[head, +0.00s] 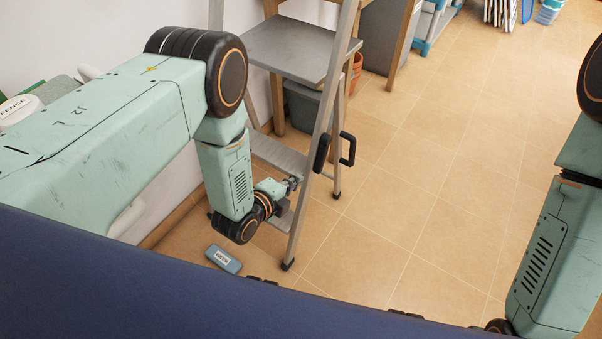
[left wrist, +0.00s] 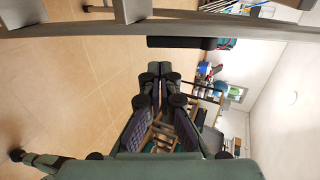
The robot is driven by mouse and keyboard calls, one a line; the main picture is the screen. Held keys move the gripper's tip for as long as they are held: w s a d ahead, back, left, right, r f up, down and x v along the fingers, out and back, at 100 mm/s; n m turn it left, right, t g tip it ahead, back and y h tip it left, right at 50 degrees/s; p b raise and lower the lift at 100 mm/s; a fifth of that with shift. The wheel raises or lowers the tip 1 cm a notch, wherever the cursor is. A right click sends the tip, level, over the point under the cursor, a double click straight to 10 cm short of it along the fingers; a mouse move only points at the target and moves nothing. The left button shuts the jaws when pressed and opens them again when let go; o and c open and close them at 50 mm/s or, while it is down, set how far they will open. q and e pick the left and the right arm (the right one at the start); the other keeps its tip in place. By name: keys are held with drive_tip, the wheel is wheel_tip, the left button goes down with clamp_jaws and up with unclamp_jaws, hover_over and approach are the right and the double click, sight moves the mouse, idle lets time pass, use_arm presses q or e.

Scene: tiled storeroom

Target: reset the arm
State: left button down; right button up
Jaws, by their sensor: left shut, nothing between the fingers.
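My left arm comes in from the left in the head view and bends down beside the stepladder. My left gripper (head: 293,183) is small there and sits right by the ladder's rails; I cannot tell whether it touches them. In the left wrist view the left gripper's fingers (left wrist: 160,70) meet at the tips, with nothing between them. My right arm's green links show at the right edge of the head view, and its gripper is out of sight.
A grey metal stepladder (head: 322,130) stands close to my left arm. A small blue-grey case (head: 223,259) lies on the floor below it. A grey bin (head: 305,107) and an orange pot (head: 356,72) stand behind. The tiled floor (head: 425,185) in the middle is clear.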

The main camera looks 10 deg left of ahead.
use_arm(q)
drive_tip(key=v, duration=0.1)
drive_tip(key=p+v, duration=0.1)
drive_tip(key=v, duration=0.3)
drive_tip(key=shift+s+a+f, duration=0.2)
drive_tip(key=shift+s, duration=0.15)
drive_tip(key=s+a+f+n+g+y, duration=0.1)
drive_tip(key=s+a+f+n+g, duration=0.15)
drive_tip(key=s+n, duration=0.45)
drive_tip(key=s+a+f+n+g+y, duration=0.1)
drive_tip(key=s+f+n+g+y, duration=0.2)
drive_tip(key=s+n, duration=0.45)
drive_tip(key=s+a+r+n+g, duration=0.1)
drive_tip(key=s+r+n+g, duration=0.2)
drive_tip(key=s, duration=0.3)
drive_tip(key=s+a+r+n+g, duration=0.2)
drive_tip(key=s+r+n+g, duration=0.1)
drive_tip(key=s+n, duration=0.2)
drive_tip(key=s, duration=0.2)
drive_tip(key=shift+s+a+r, duration=0.25)
drive_tip(key=shift+s, duration=0.05)
